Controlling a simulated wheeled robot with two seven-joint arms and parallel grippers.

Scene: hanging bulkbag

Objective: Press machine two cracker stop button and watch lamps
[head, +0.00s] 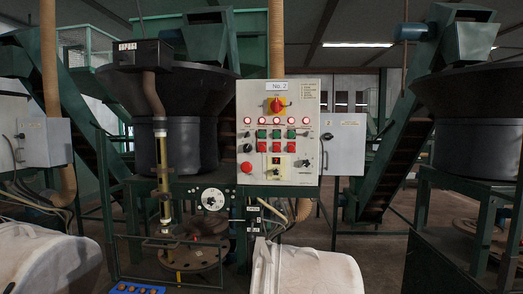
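The control panel (313,100), a pale upright box labelled "No. 2" (277,86), stands mid-view facing me. A red and yellow rotary switch (277,104) is near its top. Below is a row of several red indicator lamps (277,120) that look lit. Under them are green push buttons (276,134) and a row of red push buttons (277,146). A larger red button (246,167) is at lower left, and a small red digit display (277,159) is at lower middle. The labels are too small to read, so I cannot tell which button is the cracker stop. Neither gripper is in view.
A dark hopper machine (190,120) stands behind the panel at left, with another (470,120) at right. White rounded objects (305,272) fill the bottom centre and lower left (45,262). A blue tray (138,288) is at bottom. Grey floor shows right of the panel.

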